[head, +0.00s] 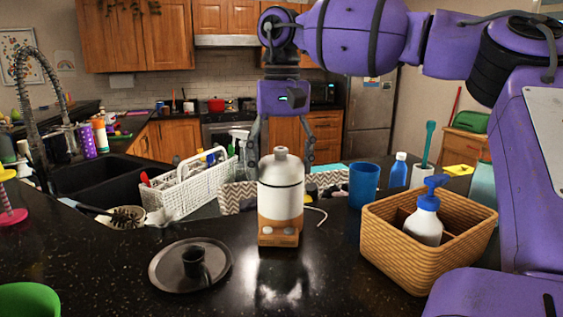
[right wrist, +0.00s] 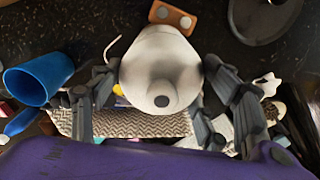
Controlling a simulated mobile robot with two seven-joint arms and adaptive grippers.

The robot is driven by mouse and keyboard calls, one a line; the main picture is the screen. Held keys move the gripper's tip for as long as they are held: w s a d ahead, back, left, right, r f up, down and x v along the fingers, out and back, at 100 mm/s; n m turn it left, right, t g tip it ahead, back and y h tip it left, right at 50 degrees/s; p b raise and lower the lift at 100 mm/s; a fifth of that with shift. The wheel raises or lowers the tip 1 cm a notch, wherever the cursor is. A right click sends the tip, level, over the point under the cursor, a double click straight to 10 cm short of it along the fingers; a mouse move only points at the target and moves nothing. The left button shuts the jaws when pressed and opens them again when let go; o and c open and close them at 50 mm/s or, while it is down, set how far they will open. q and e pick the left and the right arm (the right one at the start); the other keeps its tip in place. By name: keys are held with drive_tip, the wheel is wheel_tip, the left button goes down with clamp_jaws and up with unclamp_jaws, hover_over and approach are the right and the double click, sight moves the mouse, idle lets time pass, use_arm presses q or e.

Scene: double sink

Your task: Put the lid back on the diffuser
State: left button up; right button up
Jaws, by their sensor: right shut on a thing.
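The diffuser's white bottle-shaped lid (head: 281,200) is upright over its wooden base (head: 279,239) on the dark counter. The base has small round buttons on its front and also shows beyond the lid in the right wrist view (right wrist: 172,18). My right gripper (head: 281,165) reaches in from behind, with its fingers on either side of the lid's upper part. In the right wrist view, the fingers flank the lid (right wrist: 160,65) and are shut on it. I cannot tell whether the lid is fully seated or slightly above the base. My left gripper is not in view.
A wicker basket (head: 390,255) with a soap bottle (head: 424,222) and a blue cup (head: 363,185) stand right. A white basket (head: 190,190) and the sink are left.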

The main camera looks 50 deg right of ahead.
idle(0.3)
drive_tip(key=o, duration=1.2)
drive_tip(key=shift+o, duration=0.4)
drive_tip(key=shift+o, duration=0.9)
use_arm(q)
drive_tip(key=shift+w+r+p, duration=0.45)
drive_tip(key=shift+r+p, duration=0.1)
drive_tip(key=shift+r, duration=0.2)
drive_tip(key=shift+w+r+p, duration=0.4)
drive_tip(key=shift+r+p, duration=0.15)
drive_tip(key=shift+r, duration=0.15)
use_arm(e)
drive_tip(key=shift+r, duration=3.45)
clamp_jaws()
